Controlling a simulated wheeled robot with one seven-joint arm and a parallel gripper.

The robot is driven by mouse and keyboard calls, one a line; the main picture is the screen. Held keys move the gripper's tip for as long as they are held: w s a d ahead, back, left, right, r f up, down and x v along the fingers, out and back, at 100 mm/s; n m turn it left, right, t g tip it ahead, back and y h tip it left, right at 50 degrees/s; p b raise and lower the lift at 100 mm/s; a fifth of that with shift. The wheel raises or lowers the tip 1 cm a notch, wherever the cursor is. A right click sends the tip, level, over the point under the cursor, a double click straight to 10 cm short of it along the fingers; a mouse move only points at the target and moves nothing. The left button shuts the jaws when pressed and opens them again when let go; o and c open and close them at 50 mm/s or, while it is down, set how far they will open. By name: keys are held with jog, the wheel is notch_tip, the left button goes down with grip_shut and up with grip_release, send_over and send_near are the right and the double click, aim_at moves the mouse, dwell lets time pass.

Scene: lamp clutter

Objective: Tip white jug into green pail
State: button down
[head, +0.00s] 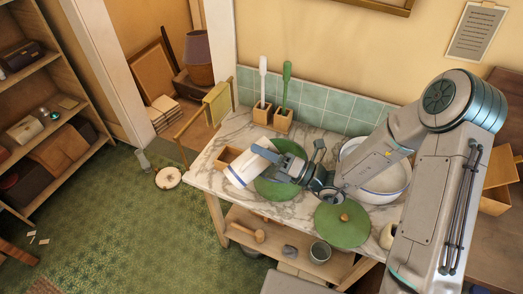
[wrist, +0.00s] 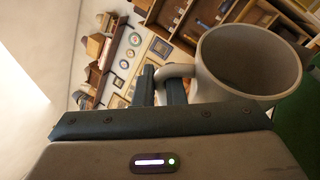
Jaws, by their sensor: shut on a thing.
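The white jug (wrist: 247,65) looks off-white in the wrist view, with its round mouth towards the camera. My gripper (wrist: 164,88) is shut on the jug's handle at the side. In the head view my gripper (head: 266,153) is over the round green pail (head: 274,189), hiding its middle. A white, blue-edged shape (head: 246,170) lies beside my fingertips there; whether it is the jug or a cloth is unclear. A green surface (wrist: 300,128) below the jug in the wrist view seems to be the pail. The jug's contents cannot be made out.
A green lid (head: 342,226) with a wooden knob lies at the front of the marble table (head: 207,176). A large white basin (head: 385,185) is partly behind my arm. Two brushes stand in wooden holders (head: 284,118) at the back. A wooden box (head: 228,157) is at the left.

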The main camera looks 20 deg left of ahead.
dwell(0.3)
jog(key=shift+w+d+r+m+p, duration=0.1)
jog(key=shift+w+r+m+p, duration=0.25)
jog(key=shift+p, duration=0.6)
jog(key=shift+w+d+m+t+y, duration=0.1)
jog(key=shift+d+m+t+y, duration=0.05)
jog(key=shift+m+t+y, duration=0.2)
dwell(0.6)
jog(key=shift+w+d+f+m+t+p, duration=0.25)
jog(key=shift+w+d+f+m+p, duration=0.1)
jog(key=shift+w+m+p, duration=0.2)
jog(key=shift+w+r+y, duration=0.1)
jog(key=shift+w+y, duration=0.05)
jog(key=shift+y, duration=0.1)
dwell(0.4)
